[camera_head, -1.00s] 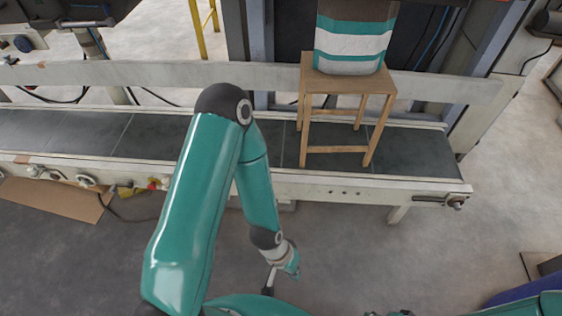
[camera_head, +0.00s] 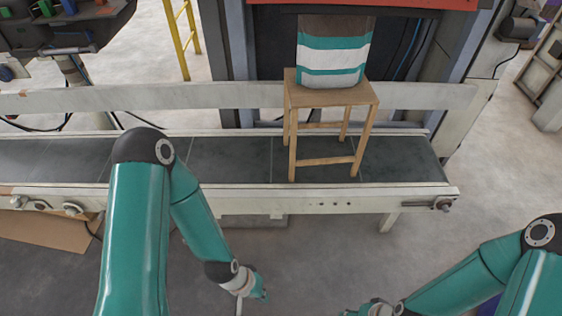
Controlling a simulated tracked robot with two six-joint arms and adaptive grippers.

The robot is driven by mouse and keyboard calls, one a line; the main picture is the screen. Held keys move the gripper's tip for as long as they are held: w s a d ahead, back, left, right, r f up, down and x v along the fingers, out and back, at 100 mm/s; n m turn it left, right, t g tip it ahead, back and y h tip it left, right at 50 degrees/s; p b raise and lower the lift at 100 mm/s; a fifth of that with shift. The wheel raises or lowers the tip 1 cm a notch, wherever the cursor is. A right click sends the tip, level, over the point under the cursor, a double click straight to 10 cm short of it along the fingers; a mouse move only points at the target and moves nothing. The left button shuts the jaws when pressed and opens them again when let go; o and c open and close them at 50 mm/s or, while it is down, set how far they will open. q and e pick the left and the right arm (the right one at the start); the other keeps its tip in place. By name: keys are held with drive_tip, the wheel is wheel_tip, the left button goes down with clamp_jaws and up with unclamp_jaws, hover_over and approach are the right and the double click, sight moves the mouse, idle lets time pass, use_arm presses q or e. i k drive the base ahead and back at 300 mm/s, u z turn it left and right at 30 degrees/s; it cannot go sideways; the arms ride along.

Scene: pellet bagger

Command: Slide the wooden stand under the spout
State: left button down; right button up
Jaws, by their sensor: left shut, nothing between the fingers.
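The wooden stand (camera_head: 330,94) stands upright on the conveyor belt (camera_head: 230,160), towards its right end. A striped teal, white and brown bag (camera_head: 333,57) rests on the stand's top, its upper end reaching up to the machine. No separate spout can be made out. My left gripper (camera_head: 239,300) is low in front of the conveyor, apart from the stand; it is shut and empty, its tip near the bottom edge. My right arm comes in from the right, and its wrist (camera_head: 378,308) is at the bottom edge; its fingers are not visible.
A pale side rail (camera_head: 190,97) runs behind the belt and the conveyor's front frame (camera_head: 330,200) runs before it. The dark machine frame stands behind the stand. A cardboard sheet (camera_head: 45,230) lies at the left. The grey floor in front is mostly clear.

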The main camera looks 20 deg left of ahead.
sight(301, 97)
drive_tip(key=u, duration=0.1)
drive_tip(key=i, duration=1)
drive_tip(key=z, duration=0.1)
